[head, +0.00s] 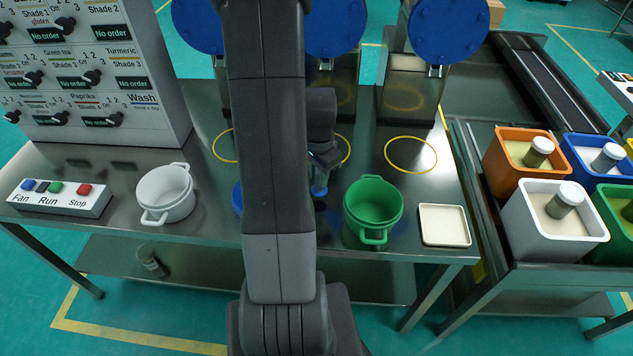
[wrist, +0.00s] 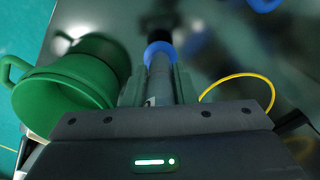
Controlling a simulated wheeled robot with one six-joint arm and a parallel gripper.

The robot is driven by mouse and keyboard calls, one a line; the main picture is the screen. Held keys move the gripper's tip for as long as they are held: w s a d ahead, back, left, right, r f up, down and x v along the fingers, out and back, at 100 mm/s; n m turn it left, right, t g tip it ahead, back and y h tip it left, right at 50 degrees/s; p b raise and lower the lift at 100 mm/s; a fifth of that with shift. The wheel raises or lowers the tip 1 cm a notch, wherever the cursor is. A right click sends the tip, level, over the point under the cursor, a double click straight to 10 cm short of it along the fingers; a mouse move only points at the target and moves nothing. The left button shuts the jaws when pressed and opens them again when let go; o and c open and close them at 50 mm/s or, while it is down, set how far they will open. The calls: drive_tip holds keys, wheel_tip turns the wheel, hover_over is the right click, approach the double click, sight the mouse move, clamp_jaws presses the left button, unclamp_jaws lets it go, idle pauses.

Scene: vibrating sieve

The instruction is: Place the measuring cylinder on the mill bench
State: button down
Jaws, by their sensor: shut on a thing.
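My gripper (wrist: 158,88) is shut on a slim, greyish, clear-looking cylinder (wrist: 159,68) with a blue ring near its far end, which I take for the measuring cylinder. In the head view my arm hides most of it; a small blue part (head: 319,191) shows below my gripper. It is over the steel mill bench (head: 110,175), between the green pot (head: 373,208) and a mostly hidden blue pot (head: 237,197). I cannot tell whether it touches the bench top. The green pot (wrist: 65,100) is close on the left in the wrist view.
A white pot (head: 166,194), a button box (head: 60,198) and a pale square tray (head: 443,225) stand on the bench. Yellow rings (head: 411,155) mark the top below blue-disc mills (head: 448,30). Coloured bins (head: 555,245) stand at right. A glass-like object (head: 151,263) is on the lower shelf.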

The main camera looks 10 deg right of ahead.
drive_tip(key=shift+f, duration=1.55)
drive_tip(key=shift+f, duration=0.1)
drive_tip(key=shift+f, duration=0.15)
drive_tip(key=c, duration=1.2)
unclamp_jaws()
wheel_tip(320, 180, up, 13)
drive_tip(key=shift+f, duration=0.2)
